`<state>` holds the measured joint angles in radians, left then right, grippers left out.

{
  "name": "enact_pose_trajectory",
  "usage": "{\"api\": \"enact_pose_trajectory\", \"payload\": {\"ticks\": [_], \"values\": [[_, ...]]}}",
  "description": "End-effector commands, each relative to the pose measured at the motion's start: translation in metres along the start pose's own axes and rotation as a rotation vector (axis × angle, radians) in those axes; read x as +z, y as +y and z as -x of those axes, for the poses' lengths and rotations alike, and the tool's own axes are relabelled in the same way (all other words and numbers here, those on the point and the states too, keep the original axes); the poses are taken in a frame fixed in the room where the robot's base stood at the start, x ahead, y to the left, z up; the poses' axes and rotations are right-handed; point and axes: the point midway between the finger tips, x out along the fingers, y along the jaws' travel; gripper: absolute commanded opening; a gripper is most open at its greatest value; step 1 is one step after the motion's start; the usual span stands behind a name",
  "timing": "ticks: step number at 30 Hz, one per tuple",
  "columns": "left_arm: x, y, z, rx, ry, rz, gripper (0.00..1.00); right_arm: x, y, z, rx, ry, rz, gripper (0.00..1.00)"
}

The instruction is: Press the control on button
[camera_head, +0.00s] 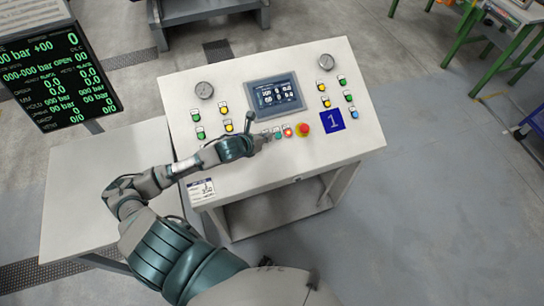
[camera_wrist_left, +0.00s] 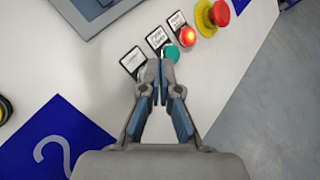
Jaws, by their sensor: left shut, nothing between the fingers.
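The control panel (camera_head: 300,85) is a white sloping console. Along its lower edge is a teal-green button (camera_head: 278,134), which also shows in the left wrist view (camera_wrist_left: 172,53). A lit red button (camera_head: 288,132) sits just to its right. The label texts are too small to read, so I cannot tell which is control on. My left gripper (camera_head: 266,138) is shut and empty. In the left wrist view its fingertips (camera_wrist_left: 160,68) are right beside the teal button, partly overlapping it in the picture; contact cannot be told. My right gripper is not in view.
A red emergency stop on a yellow base (camera_head: 303,128) is right of the lit button. A touchscreen (camera_head: 275,95), gauges and several coloured buttons are higher up. A black display (camera_head: 65,80) stands at left.

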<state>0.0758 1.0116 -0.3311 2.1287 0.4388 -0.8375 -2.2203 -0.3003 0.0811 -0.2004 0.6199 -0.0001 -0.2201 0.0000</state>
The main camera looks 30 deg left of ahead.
Motion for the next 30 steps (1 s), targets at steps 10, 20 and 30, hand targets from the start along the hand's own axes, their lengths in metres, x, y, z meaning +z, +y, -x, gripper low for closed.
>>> {"api": "enact_pose_trajectory", "payload": {"ticks": [10,20,30], "values": [[-0.0009,-0.0005,-0.0013,0.001,0.0,-0.001,0.0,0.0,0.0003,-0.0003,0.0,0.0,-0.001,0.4],[-0.003,0.003,-0.0043,0.001,0.0,0.0,0.0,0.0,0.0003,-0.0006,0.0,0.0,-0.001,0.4],[-0.0047,0.0042,-0.0063,0.0,0.001,0.0,0.0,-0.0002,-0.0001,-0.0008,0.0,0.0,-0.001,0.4]]}}
